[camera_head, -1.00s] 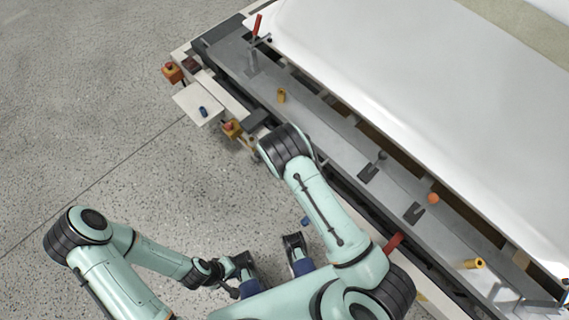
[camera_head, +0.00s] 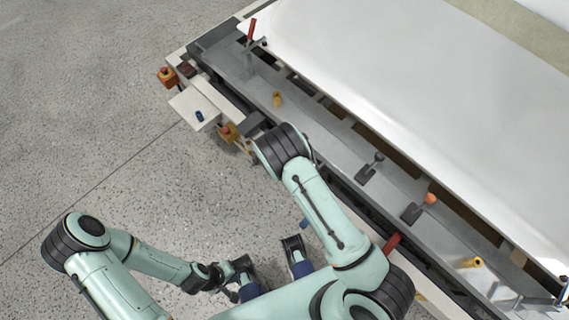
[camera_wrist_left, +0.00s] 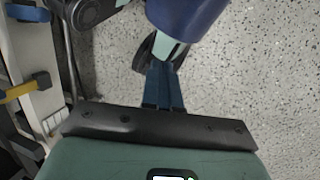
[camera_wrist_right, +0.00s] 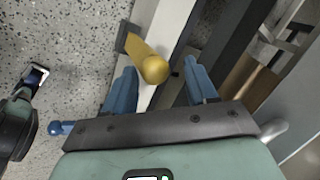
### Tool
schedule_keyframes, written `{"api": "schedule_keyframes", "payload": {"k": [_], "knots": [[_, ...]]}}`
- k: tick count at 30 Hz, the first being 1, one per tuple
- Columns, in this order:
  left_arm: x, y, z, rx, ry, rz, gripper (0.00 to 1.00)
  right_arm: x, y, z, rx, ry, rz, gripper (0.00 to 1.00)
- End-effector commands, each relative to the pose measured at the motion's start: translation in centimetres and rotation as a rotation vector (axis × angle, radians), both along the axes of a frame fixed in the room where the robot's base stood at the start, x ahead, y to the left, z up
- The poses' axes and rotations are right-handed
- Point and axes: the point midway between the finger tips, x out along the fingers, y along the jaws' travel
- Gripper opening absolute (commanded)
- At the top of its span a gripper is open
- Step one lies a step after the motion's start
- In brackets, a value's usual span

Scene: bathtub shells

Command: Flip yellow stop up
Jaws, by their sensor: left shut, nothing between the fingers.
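A yellow stop (camera_wrist_right: 150,66) with a rounded end shows in the right wrist view, beside a white beam. My right gripper (camera_wrist_right: 160,75) is open, with one blue finger on each side of it in that view; I cannot tell whether a finger touches it. Other yellow stops stand on the grey rail, one at the far end (camera_head: 278,98) and one at the right (camera_head: 472,262). My left gripper (camera_head: 234,292) is low over the floor; in the left wrist view its blue fingers (camera_wrist_left: 162,84) are shut and empty.
A large white shell (camera_head: 420,90) covers the machine beyond the grey rail (camera_head: 335,135). Red levers (camera_head: 252,30), an orange ball (camera_head: 429,198) and dark brackets (camera_head: 366,174) stick up along it. A white plate with a blue knob (camera_head: 200,116) juts out left. The floor at left is clear.

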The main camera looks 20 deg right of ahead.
Motion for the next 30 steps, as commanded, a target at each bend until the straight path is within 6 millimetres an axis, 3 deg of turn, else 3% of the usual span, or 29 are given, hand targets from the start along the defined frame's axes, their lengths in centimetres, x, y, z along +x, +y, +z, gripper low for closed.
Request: {"api": "schedule_keyframes", "payload": {"k": [6,13,19,30], "knots": [[-0.4,0.0,1.1,-0.003,0.016,-0.004,0.0,-1.5,1.7,5.0,0.006,-0.001,0.004,0.55],[-0.6,0.0,2.2,-0.004,0.03,-0.006,0.0,-3.0,2.9,8.8,0.008,0.001,0.005,0.55],[-0.6,0.0,2.6,-0.004,0.031,-0.007,0.0,-3.6,3.3,10.1,0.008,0.004,0.005,0.55],[-0.6,0.0,2.5,-0.005,0.032,-0.007,0.0,-3.7,3.4,10.1,0.008,0.006,0.006,0.55]]}}
